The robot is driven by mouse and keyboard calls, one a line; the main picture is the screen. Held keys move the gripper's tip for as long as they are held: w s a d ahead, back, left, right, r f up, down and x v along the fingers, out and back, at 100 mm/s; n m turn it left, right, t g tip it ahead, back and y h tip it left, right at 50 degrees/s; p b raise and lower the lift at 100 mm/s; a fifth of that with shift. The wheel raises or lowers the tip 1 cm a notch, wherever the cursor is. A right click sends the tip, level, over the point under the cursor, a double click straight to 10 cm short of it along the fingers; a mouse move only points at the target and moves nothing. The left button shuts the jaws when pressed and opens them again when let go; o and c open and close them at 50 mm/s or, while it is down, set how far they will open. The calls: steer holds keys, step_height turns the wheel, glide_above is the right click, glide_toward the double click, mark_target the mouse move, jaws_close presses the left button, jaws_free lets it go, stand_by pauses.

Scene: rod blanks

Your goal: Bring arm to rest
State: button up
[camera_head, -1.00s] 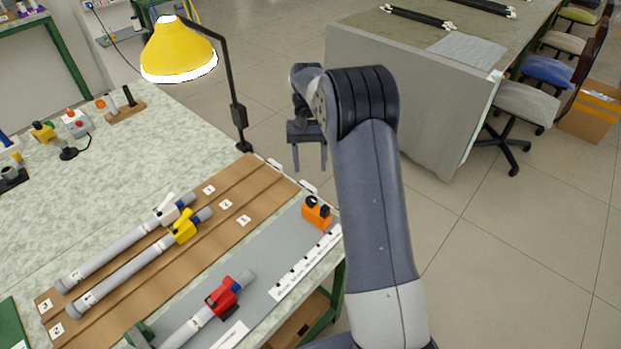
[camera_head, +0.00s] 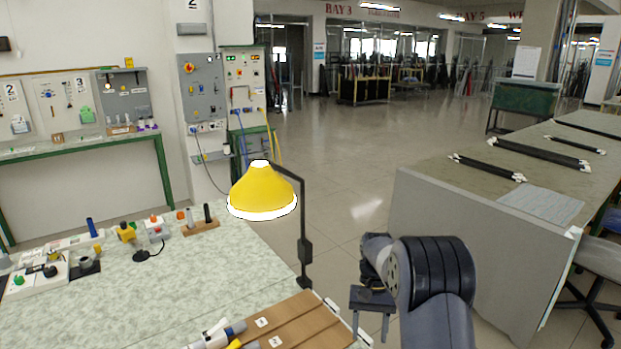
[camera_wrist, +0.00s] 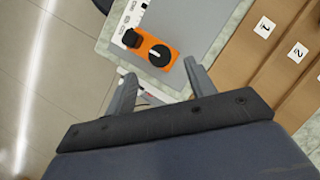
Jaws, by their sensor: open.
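My gripper (camera_head: 372,325) hangs at the lower right of the head view, fingers down, beside the table's right corner. It is open, with a clear gap between its two fingers and nothing in it. In the wrist view my gripper (camera_wrist: 160,88) also shows its two fingers spread apart. The folded arm stands right of the table in the head view. Past the fingertips the wrist view shows an orange block (camera_wrist: 152,52) with a black knob, on the grey strip at the table's edge; I see no contact with it.
A yellow lamp (camera_head: 262,190) on a black post stands at the table's back edge. A brown board (camera_head: 300,325) with white and yellow clamped rods lies at the front. A grey-sided bench (camera_head: 470,255) stands to the right. Open floor lies between bench and table.

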steer(key=x, duration=0.4)
steer(key=shift+s+f, duration=0.15)
steer(key=shift+f, duration=0.2)
steer(key=shift+m, duration=0.3)
